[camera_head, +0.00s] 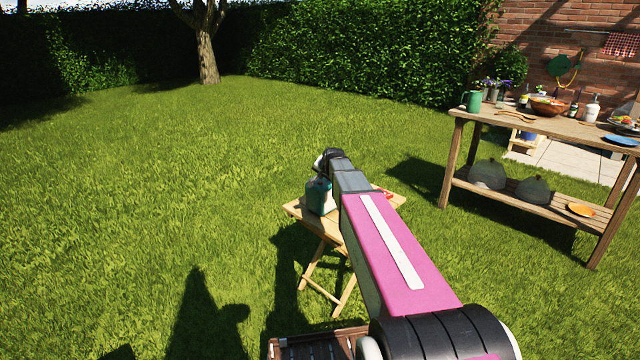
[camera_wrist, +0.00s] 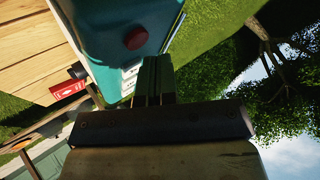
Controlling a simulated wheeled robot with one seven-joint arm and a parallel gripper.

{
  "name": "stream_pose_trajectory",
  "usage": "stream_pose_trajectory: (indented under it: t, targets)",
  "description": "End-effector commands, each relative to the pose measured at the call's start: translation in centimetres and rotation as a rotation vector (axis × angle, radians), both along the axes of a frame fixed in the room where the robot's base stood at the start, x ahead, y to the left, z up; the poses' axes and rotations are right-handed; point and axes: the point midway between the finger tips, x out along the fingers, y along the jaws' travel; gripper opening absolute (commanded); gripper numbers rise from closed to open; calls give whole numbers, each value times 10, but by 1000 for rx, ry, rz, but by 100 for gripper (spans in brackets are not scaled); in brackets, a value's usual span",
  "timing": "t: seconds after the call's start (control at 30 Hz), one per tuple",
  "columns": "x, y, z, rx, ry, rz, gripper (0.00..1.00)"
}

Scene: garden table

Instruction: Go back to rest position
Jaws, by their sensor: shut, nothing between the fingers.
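My gripper (camera_wrist: 153,78) shows in the wrist view with its fingers together and nothing between them. In the head view my arm reaches forward over a small folding wooden table (camera_head: 297,207), and the fingertips cannot be made out there. A teal container (camera_head: 320,195) stands on that table, close beside the end of my arm. In the wrist view the teal container (camera_wrist: 115,25), with a round red part, is right next to the fingers. I cannot tell whether they touch it.
A small red-labelled item (camera_wrist: 67,90) is near the container. A larger wooden table (camera_head: 455,113) with a green mug (camera_head: 473,101), a bowl (camera_head: 546,106) and a blue plate (camera_head: 622,140) stands at the right. Open grass (camera_head: 150,180) lies to the left. A hedge (camera_head: 365,50) is behind.

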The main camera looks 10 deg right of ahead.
Motion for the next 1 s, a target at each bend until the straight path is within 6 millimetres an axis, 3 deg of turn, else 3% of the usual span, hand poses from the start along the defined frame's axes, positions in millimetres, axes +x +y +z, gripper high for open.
stream_pose_trajectory:
  t: [0.7,1.0]
  targets:
    - [0,0,56,0,-1,0,0]
    - [0,0,59,0,0,0,0]
